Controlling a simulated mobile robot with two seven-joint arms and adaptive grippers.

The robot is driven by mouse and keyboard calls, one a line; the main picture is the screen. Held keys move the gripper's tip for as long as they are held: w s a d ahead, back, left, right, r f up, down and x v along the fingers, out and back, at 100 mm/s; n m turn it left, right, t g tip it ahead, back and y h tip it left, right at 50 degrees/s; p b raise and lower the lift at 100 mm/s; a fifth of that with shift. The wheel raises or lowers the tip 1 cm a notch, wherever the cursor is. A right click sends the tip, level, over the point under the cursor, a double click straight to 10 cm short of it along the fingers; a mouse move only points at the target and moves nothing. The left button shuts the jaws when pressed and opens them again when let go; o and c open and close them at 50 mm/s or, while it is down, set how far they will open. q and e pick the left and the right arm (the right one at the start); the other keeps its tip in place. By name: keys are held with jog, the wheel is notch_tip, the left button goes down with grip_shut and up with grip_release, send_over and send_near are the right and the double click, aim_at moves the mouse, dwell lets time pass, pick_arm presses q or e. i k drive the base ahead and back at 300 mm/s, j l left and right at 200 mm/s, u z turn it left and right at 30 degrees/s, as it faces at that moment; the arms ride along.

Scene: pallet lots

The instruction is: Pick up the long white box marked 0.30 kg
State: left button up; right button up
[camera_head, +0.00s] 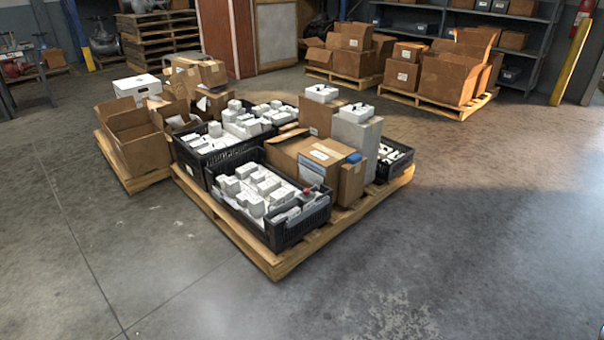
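Many small white boxes (262,190) lie in the front black crate (277,235) on the near wooden pallet (274,264). More white boxes (243,122) fill the black crate behind it (232,155). The labels are too small to read, so I cannot tell which box is marked 0.30 kg. A tall white-grey box (357,138) stands on the pallet's right side, and a white box (322,94) sits on top of a brown carton. Neither of my grippers is in view.
Brown cartons (305,158) stand beside the front crate. A small black crate (393,162) is at the pallet's right corner. An open carton (138,135) sits on another pallet at left. Loaded pallets (428,101) stand farther back. The concrete floor (480,240) in front and right is clear.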

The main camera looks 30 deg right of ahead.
aim_at(243, 172)
jog(key=i+j+z, duration=0.2)
jog(key=z, duration=0.15)
jog(key=i+j+z, duration=0.2)
jog(key=z, duration=0.2)
jog(key=i+j+z, duration=0.15)
jog(key=j+z, duration=0.2)
jog(key=i+j+z, duration=0.1)
jog(key=j, duration=0.25)
jog(key=i+j+z, duration=0.1)
jog(key=j, duration=0.25)
jog(key=i+j+z, duration=0.1)
jog(key=j, duration=0.25)
